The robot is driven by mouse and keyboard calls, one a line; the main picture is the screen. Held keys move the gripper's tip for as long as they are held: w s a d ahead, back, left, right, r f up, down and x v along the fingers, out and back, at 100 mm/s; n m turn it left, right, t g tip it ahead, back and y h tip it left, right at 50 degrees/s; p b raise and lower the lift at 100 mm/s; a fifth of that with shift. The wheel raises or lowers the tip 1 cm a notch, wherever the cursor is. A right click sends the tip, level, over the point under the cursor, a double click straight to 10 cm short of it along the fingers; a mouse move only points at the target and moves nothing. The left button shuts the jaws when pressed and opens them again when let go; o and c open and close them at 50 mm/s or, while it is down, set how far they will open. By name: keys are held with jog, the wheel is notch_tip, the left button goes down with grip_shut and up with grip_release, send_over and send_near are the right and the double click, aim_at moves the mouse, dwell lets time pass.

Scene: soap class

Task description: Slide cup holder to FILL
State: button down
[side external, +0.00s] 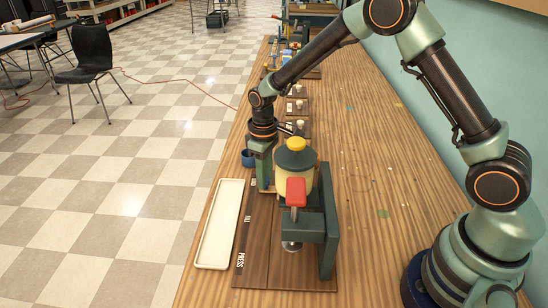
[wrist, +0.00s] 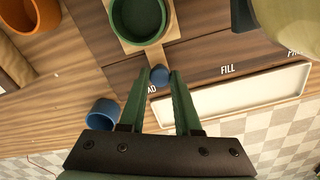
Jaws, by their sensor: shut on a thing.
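The cup holder (wrist: 128,43) is a pale wood slide in the wrist view, with a round dark green cup (wrist: 140,18) on it and a blue knob (wrist: 160,76) at its near end. My gripper (wrist: 160,74) has its two green fingers shut on the knob, one on each side. The knob is beside a partly hidden label ending in "AD". The FILL label (wrist: 227,69) is to the right. In the side view my gripper (side external: 264,184) is low over the board's far end, and the holder is mostly hidden there.
A long white tray (side external: 219,225) lies along the board's left edge. A blue cup (wrist: 103,112) is nearby, and an orange cup (wrist: 32,14) is at upper left.

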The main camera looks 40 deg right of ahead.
jog(key=shift+s+a, duration=0.4)
jog(key=c, duration=0.6)
grip_release()
jog(key=shift+r, duration=0.1)
notch_tip(320, 180, up, 12)
